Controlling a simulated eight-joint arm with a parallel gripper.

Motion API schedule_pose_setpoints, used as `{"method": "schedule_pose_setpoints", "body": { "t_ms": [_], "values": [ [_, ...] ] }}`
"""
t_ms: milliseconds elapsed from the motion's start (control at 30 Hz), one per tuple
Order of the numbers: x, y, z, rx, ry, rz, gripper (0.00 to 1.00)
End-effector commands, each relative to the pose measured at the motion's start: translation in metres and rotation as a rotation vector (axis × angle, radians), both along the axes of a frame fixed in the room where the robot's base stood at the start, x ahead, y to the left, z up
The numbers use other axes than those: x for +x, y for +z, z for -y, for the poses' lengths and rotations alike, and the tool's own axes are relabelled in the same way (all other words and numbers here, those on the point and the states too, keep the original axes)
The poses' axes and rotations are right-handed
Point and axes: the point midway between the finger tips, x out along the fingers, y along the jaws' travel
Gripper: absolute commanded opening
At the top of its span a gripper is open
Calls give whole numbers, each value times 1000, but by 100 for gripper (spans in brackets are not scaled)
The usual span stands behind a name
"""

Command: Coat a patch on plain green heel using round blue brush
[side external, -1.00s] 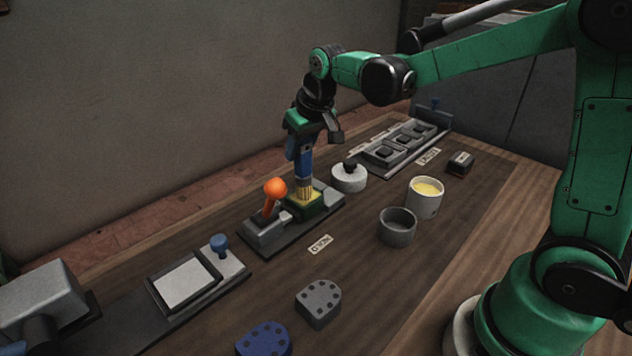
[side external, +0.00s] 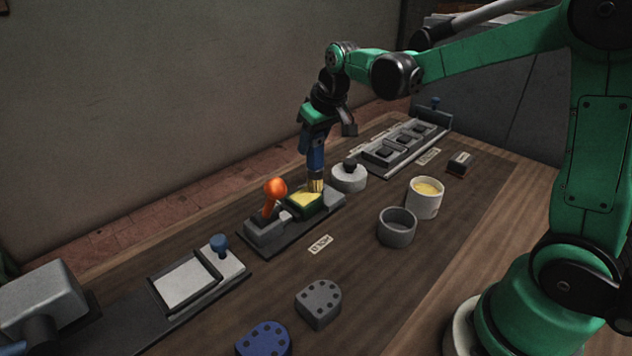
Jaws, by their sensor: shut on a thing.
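My gripper (side external: 322,128) is shut on the round blue brush (side external: 315,152), which it holds nearly upright with bristles down. The bristle tip is at the right end of the green heel (side external: 305,208); I cannot tell whether it touches. The green heel sits in the grey clamp fixture (side external: 262,234) with the orange-knobbed lever (side external: 274,190). A pale yellow patch (side external: 304,199) covers much of its top face. A white pot of yellow paste (side external: 425,198) stands to the right.
An empty grey cup (side external: 397,227) stands near the pot. A white lidded jar (side external: 349,178) is close to the brush's right. A tray with black blocks (side external: 402,146) is at the back.

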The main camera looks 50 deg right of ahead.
Motion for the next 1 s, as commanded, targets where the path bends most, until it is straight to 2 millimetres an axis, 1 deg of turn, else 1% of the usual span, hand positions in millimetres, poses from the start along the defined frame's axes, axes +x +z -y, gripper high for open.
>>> {"method": "schedule_pose_setpoints", "body": {
  "t_ms": [67,133,200,700,867,1000],
  "values": [
    [0,1,7,1,-2,0,0],
    [0,9,5,0,0,0,0],
    [-1,24,5,0,0,0,0],
    [0,68,5,0,0,0,0],
    [-1,80,5,0,0,0,0],
    [-1,82,5,0,0,0,0]
  ]
}}
